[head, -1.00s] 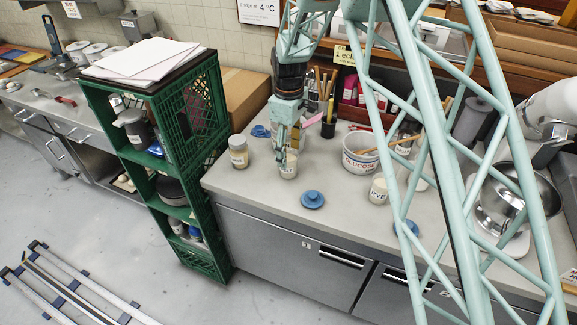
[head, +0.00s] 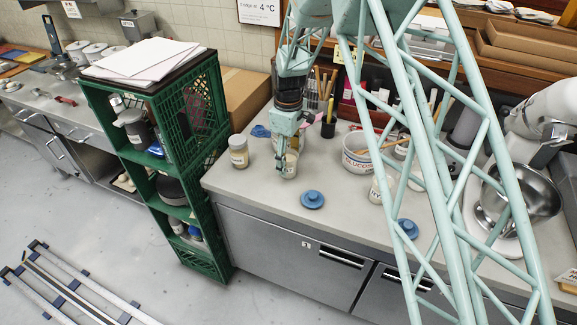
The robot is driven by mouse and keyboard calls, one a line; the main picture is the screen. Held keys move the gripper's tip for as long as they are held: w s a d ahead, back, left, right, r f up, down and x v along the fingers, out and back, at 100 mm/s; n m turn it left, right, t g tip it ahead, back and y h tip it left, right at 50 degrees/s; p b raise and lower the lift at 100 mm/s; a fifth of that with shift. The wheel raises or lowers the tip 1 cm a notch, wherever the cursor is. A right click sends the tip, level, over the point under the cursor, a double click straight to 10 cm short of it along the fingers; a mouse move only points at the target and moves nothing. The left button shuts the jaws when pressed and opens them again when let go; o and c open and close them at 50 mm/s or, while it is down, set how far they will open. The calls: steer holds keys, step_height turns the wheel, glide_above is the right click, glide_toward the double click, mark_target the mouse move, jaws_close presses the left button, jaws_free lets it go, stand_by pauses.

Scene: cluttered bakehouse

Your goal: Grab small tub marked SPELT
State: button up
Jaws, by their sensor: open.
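A small tub (head: 290,170) with a pale body and a label stands on the grey counter, directly under and partly behind my gripper (head: 286,158). Its label is too small and covered to read. My gripper is open and points down, its fingers at the tub's upper part; I cannot tell whether they touch it. A second small labelled tub (head: 239,153) with pale contents stands to the left, its label not legible. A third small tub (head: 377,191), with a label that seems to end in Y or YE, stands to the right, partly behind my arm's lattice.
A white GLUCOSE bucket (head: 356,158) stands right of the gripper. Blue lids (head: 312,200) lie on the counter (head: 255,190). A pen pot (head: 328,128) stands behind. A green crate shelf (head: 165,175) borders the counter's left end. A mixer bowl (head: 520,195) is at right.

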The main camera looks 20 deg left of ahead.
steer(key=shift+c, duration=0.7)
steer(key=c, duration=1)
steer(key=shift+r, duration=0.1)
step_height(320, 180, up, 10)
